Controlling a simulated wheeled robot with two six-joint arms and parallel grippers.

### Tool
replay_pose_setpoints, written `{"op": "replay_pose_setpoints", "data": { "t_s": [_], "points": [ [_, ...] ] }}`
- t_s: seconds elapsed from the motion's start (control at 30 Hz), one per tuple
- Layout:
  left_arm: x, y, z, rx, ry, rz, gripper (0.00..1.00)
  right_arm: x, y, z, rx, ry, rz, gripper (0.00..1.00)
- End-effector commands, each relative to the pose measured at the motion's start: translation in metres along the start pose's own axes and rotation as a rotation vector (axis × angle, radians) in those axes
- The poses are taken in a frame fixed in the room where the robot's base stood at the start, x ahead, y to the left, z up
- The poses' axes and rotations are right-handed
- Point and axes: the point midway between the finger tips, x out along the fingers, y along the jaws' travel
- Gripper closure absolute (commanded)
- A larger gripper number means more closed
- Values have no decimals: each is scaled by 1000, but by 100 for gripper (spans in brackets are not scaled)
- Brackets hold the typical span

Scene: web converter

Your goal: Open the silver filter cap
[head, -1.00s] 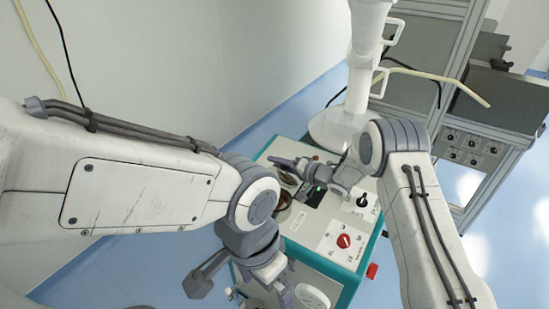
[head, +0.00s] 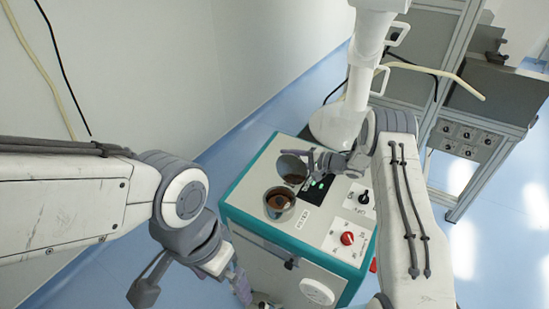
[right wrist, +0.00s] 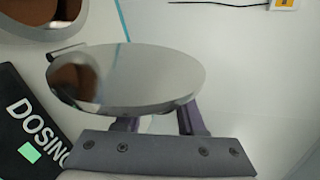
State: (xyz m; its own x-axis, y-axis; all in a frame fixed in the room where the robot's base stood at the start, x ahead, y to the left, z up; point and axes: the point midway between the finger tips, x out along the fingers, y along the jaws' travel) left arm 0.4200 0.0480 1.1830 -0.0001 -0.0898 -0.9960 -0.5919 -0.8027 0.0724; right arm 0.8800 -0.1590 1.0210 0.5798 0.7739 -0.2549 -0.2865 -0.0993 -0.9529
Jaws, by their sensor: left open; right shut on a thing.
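The silver filter cap (head: 291,168) is tilted up at the far side of the round opening (head: 279,202) on the machine's top. The opening is uncovered and brown inside. In the right wrist view the cap (right wrist: 150,76) is a shiny disc with a brown reflection, hinged at its left edge. My right gripper (head: 312,160) is at the cap's right edge and shut on it; in the right wrist view the cap hides its fingertips. My left gripper (head: 195,288) is open and empty, left of the machine and away from the cap.
The white machine top (head: 318,222) has a teal edge, a red knob (head: 347,238) and a black knob (head: 364,197). A black dosing panel (right wrist: 32,125) lies beside the cap. A white column (head: 345,115) stands behind the machine. Blue floor lies left of it.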

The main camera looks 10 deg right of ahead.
Motion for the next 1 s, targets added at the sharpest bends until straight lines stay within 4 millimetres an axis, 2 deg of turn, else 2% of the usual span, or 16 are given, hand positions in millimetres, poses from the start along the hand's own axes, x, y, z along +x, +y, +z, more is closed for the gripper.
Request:
{"op": "replay_pose_setpoints", "data": {
  "t_s": [0.4,0.43,0.5,0.83,1.0],
  "points": [
    [0,0,0,0,0,0,0,-3,1,-2,5,1,-1,100],
    [0,0,0,0,0,0,0,-3,1,-2,5,1,-1,54],
    [0,0,0,0,0,0,0,-2,1,-2,5,1,0,31],
    [1,0,0,0,0,0,0,-3,1,-2,5,1,0,31],
    [9,-1,0,0,0,0,0,-22,2,-3,5,4,-2,31]
  ]
}}
